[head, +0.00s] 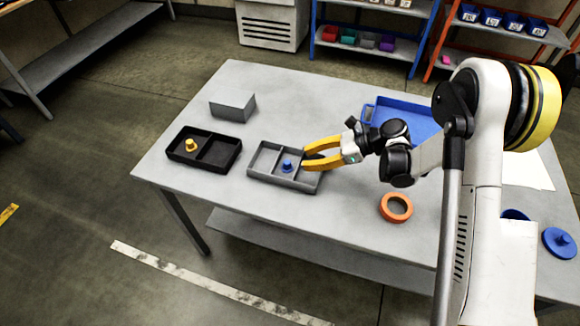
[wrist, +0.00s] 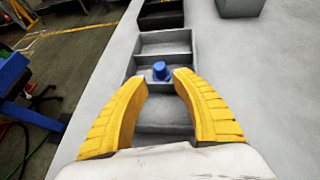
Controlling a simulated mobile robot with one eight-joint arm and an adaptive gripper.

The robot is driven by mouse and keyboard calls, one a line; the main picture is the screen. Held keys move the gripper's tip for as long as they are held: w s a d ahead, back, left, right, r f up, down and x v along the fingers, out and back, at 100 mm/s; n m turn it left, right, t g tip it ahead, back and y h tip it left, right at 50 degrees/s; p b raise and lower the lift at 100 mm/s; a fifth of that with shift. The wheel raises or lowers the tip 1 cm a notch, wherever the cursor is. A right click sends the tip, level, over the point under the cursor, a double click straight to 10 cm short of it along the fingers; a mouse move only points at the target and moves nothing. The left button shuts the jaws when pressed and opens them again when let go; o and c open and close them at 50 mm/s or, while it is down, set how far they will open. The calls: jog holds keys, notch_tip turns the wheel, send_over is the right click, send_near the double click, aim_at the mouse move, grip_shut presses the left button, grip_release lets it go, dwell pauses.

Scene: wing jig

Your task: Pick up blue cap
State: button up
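The blue cap (head: 287,166) stands upright in the middle part of the grey divided tray (head: 258,178) on the table. It also shows in the wrist view (wrist: 160,71), beyond my fingertips and roughly centred between them. My gripper (head: 304,157) has yellow fingers and comes in from the right, over the right end of the grey tray. In the wrist view the fingers (wrist: 160,80) are spread apart with nothing between them. The cap and the fingers look apart, though the exact gap is hard to judge.
A black divided tray (head: 217,164) with a yellow cap (head: 191,145) stands left of the grey tray. A grey block (head: 232,106) is behind. A blue tray (head: 372,112), an orange ring (head: 396,208) and a blue disc-shaped lid (head: 559,242) lie right. The table's front left is clear.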

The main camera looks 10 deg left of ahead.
aim_at(287, 162)
jog(key=b+x, duration=0.2)
jog(key=x, duration=0.5)
jog(key=shift+s+a+r+b, duration=0.15)
jog(key=shift+a+b, duration=0.1)
jog(key=shift+b, duration=0.15)
jog(key=shift+r, duration=0.1)
jog(key=c, duration=0.6)
